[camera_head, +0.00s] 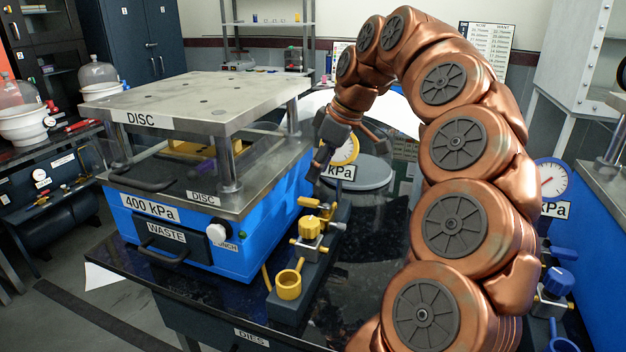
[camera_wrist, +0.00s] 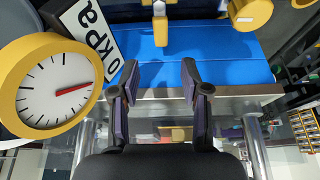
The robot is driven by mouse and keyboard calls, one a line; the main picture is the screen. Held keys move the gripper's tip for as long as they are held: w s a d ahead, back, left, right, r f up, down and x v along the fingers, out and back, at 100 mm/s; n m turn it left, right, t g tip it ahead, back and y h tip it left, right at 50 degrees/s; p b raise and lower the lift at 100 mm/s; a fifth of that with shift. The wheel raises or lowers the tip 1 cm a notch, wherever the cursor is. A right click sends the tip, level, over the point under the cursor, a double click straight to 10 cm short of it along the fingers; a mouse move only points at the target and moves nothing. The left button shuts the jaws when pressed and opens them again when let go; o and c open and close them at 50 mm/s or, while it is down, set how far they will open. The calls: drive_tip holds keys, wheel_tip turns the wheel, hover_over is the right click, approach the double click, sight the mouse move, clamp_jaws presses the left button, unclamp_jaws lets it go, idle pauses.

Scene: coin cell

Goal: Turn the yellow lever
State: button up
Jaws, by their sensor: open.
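Yellow valve parts sit on a dark block at the right front of the blue press. They include a yellow knob (camera_head: 312,228) and a yellow ring-shaped handle (camera_head: 289,284). A small yellow lever-like piece (camera_head: 309,202) lies just behind the knob. In the wrist view a yellow upright bar (camera_wrist: 160,31), which looks like the lever, stands beyond my fingertips. My gripper (camera_wrist: 174,72) is open and empty, with a gap between its fingers and the bar. In the head view my gripper (camera_head: 318,165) hangs above and behind the knob. Which yellow piece is the lever is not certain.
A yellow-rimmed gauge (camera_wrist: 44,86) with a kPa label stands close beside my gripper. The blue press (camera_head: 240,250) with its steel top plate (camera_head: 200,99) rises at the left. A blue valve (camera_head: 558,281) and another gauge (camera_head: 551,180) are at the right.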

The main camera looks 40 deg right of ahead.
drive_tip(key=shift+v, duration=2.1)
